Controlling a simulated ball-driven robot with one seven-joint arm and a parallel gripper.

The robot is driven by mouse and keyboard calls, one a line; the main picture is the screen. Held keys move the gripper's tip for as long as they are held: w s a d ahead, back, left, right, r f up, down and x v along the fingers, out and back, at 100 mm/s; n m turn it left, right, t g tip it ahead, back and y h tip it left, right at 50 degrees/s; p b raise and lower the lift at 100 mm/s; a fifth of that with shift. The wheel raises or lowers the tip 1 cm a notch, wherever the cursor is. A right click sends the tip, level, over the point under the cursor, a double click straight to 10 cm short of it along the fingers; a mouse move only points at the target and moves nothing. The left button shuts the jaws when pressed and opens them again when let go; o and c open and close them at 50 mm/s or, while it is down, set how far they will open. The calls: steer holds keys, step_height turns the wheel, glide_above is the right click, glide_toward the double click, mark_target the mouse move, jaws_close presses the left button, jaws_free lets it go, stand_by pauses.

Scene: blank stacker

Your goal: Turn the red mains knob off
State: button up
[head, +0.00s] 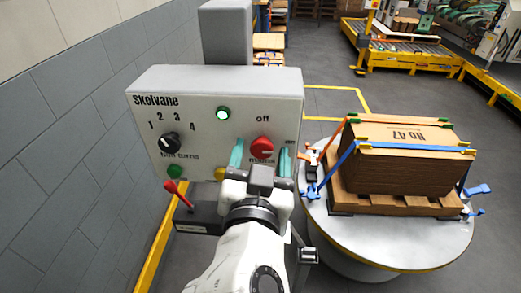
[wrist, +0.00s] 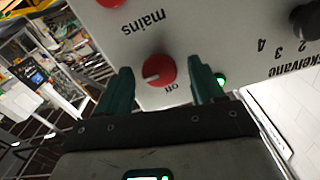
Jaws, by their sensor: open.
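The red mains knob (head: 261,147) is on the lower right of the grey control panel (head: 215,85). It also shows in the wrist view (wrist: 159,71), where the panel appears upside down. Its white pointer mark points left there, toward the panel's right side and to the side of the "off" label (wrist: 170,87). My gripper (head: 261,155) is open, with one green finger on each side of the knob. In the wrist view my gripper (wrist: 163,67) shows gaps between both fingers and the knob. Whether the fingertips reach the panel face, I cannot tell.
A lit green lamp (head: 222,113) and a black numbered selector (head: 169,143) share the panel. Green (head: 175,172) and yellow (head: 221,173) buttons sit below, near a red lever (head: 177,192). A strapped box (head: 400,160) on a pallet stands on the round table (head: 400,245) at right.

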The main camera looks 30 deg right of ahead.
steer(key=shift+w+d, duration=0.15)
steer(key=shift+w, duration=0.05)
steer(key=c, duration=1.1)
steer(key=shift+o, duration=0.2)
